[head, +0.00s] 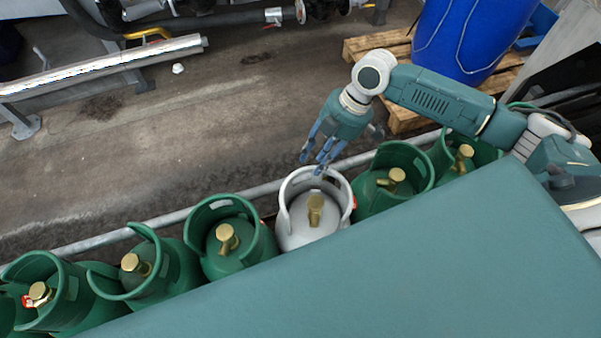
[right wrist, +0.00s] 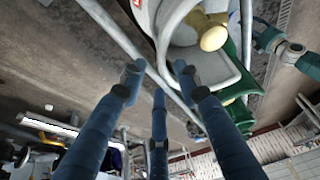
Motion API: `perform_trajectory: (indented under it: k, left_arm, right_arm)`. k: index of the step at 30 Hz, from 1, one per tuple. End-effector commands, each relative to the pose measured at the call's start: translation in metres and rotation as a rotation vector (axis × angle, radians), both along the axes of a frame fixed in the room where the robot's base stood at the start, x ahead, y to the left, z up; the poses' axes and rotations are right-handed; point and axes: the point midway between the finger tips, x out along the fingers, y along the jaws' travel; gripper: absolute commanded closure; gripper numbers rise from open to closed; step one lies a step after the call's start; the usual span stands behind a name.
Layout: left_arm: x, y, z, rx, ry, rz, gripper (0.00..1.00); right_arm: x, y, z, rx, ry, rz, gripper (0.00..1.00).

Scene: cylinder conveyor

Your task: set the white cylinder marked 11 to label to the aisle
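The white cylinder (head: 297,228) stands upright in a row between green cylinders, with a collar around its brass valve (head: 315,209). Its collar (right wrist: 215,72) also fills the upper right of the right wrist view. No number can be read on it. A small red patch shows on its right side. My right gripper (head: 319,160) is open and empty at the far edge of the collar. In the right wrist view its spread fingers (right wrist: 158,78) point at the collar rim, with nothing between them; contact cannot be told. My left gripper does not show in the head view.
Green cylinders stand close on both sides, one left (head: 238,255) and one right (head: 372,196). A metal rail (head: 165,222) runs behind the row. Beyond it is bare floor (head: 200,130). A blue barrel (head: 465,35) stands on a wooden pallet (head: 395,45) at the upper right.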

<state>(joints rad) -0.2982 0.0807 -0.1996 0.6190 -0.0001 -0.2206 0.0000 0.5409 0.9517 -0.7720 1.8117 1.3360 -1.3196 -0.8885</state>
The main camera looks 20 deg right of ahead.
Motion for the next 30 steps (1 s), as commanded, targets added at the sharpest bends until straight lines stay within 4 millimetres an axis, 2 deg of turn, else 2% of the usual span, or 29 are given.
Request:
perform_trajectory:
  k: [9, 15, 20, 27, 29, 30]
  left_arm:
    - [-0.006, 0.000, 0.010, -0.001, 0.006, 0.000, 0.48]
    - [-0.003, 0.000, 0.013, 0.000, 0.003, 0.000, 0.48]
    - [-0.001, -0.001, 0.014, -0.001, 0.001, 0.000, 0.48]
    - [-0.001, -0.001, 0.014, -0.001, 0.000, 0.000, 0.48]
    - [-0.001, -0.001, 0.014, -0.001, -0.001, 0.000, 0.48]
    - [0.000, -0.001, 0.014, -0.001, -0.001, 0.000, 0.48]
  right_arm:
    - [0.001, 0.024, -0.054, 0.001, 0.003, -0.001, 0.68]
    - [0.002, 0.033, -0.079, 0.001, 0.002, -0.001, 0.68]
    - [0.003, 0.036, -0.087, -0.001, 0.000, -0.001, 0.68]
    - [0.003, 0.036, -0.088, -0.001, 0.000, -0.001, 0.68]
    - [0.003, 0.036, -0.088, -0.001, 0.000, -0.001, 0.78]
    - [0.003, 0.036, -0.088, -0.001, 0.000, -0.001, 0.86]
